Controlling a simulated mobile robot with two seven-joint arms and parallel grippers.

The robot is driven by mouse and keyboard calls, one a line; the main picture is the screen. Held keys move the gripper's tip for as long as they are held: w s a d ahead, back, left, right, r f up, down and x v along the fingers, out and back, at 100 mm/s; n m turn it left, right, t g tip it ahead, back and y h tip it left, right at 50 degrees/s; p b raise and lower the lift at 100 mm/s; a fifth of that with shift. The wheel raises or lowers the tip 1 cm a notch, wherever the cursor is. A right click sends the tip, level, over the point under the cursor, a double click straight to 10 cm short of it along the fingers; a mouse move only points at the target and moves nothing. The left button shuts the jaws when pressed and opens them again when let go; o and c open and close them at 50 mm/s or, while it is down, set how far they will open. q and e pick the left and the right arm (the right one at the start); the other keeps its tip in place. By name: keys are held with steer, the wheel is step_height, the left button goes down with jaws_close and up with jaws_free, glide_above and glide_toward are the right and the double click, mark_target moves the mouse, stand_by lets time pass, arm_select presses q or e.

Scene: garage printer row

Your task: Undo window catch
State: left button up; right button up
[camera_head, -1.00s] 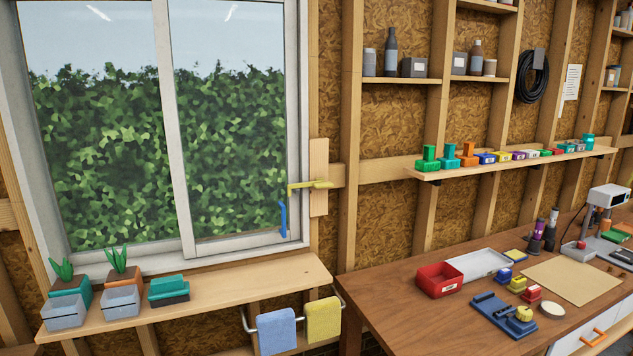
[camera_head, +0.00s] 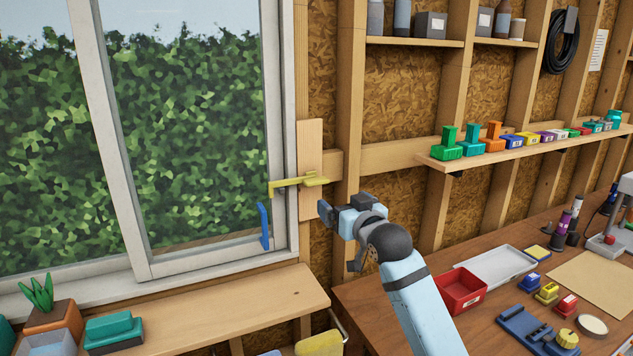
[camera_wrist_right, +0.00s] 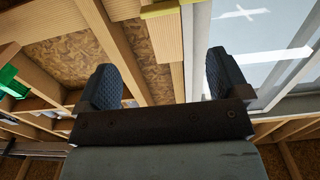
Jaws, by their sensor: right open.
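The window catch (camera_head: 298,183) is a yellow lever lying roughly level across the right window frame, its right end over a wooden block (camera_head: 311,150). A blue upright handle (camera_head: 263,226) sits on the sliding sash just below its left end. My right gripper (camera_head: 340,238) is open and empty, to the right of and below the catch, apart from it. In the right wrist view its two dark fingers (camera_wrist_right: 163,82) stand wide apart, and a yellow piece, seemingly the catch (camera_wrist_right: 162,9), shows at the top edge. My left gripper is not in view.
A wooden shelf (camera_head: 240,300) with planters runs below the window. A workbench (camera_head: 390,308) with a red bin (camera_head: 461,290) lies at lower right. A narrow wall shelf (camera_head: 530,150) holds several coloured pieces. Wall studs stand behind my gripper.

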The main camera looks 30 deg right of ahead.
mark_target(318, 184)
steer(key=w, duration=0.3)
steer(key=w+p, duration=0.1)
steer(key=w, duration=0.3)
steer(key=w+p, duration=0.1)
steer(key=w, duration=0.3)
steer(key=shift+w+d, duration=0.2)
steer(key=shift+d, duration=0.1)
steer(key=shift+w+f+p, duration=0.15)
steer(key=shift+w+p, duration=0.15)
steer(key=shift+w, duration=0.45)
steer(key=shift+c, duration=0.4)
